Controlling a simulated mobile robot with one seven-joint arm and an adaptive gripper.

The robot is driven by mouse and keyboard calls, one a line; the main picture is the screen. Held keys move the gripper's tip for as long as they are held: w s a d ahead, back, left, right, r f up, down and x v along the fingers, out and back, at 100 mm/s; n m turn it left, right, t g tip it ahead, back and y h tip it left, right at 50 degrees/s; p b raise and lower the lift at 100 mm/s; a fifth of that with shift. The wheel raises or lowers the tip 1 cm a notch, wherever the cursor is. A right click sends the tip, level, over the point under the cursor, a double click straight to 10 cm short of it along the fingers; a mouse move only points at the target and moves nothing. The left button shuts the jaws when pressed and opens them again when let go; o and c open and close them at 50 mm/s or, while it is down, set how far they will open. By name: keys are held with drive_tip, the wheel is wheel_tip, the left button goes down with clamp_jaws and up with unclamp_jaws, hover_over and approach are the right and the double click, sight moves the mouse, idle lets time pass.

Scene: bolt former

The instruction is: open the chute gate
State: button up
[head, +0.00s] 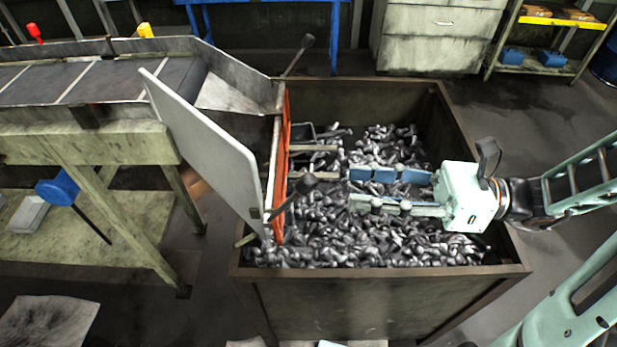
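The chute (235,92) slopes down from the conveyor to the left side of the bin. An upright orange plate (282,150), which looks like the chute gate, stands across its lower end, seen nearly edge-on. A dark lever with a knob (304,184) sticks out from the plate's near part. A second dark lever (299,55) rises near its far end. My pale green gripper (352,190) is over the bin, right of the plate, with its fingers pointing left. The fingers are apart with nothing visible between them. Their tips are short of the near lever.
The bin (385,292) holds many loose metal bolts (365,235) below my gripper. A large pale panel (205,150) stands along the chute's near side. The conveyor table (90,145) is at left. Cabinets (440,38) and a shelf (545,60) stand behind.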

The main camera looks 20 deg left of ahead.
sight(307, 184)
drive_tip(key=a, duration=0.3)
drive_tip(key=s+a, duration=0.1)
drive_tip(key=a, duration=0.5)
drive_tip(key=shift+s+f, duration=0.1)
drive_tip(key=shift+s, duration=0.15)
drive_tip(key=shift+c, duration=0.3)
clamp_jaws()
